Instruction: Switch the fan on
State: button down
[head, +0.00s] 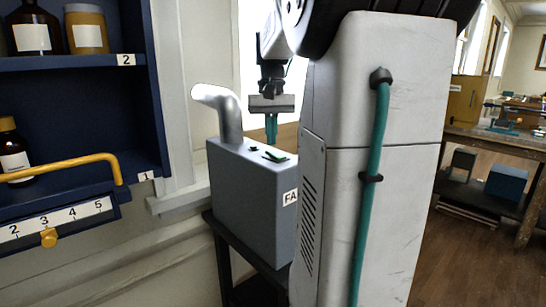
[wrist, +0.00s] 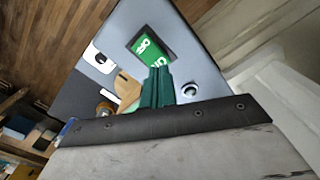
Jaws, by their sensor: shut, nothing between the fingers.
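The fan is a grey-blue box (head: 252,195) with a bent silver duct on top and a white label, partly hidden by my own body, starting "FA". A green rocker switch (head: 275,157) sits on its top face. In the wrist view the switch (wrist: 148,46) is green with white lettering in a dark frame, its lower part covered by my fingers. My gripper (head: 271,138) points down over the box top with its teal fingers shut and empty. Its fingertips (wrist: 157,72) appear right at the switch; I cannot tell whether they touch it.
The box stands on a dark stand (head: 232,250). A blue shelf (head: 80,63) with bottles and a yellow handle (head: 70,165) is at the left. My own body blocks the middle. A wooden workbench (head: 500,143) stands at the right, with open floor before it.

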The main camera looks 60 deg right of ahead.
aim_at(272, 150)
jog(key=shift+f, duration=1.05)
dwell(0.6)
jog(key=shift+r, duration=3.55)
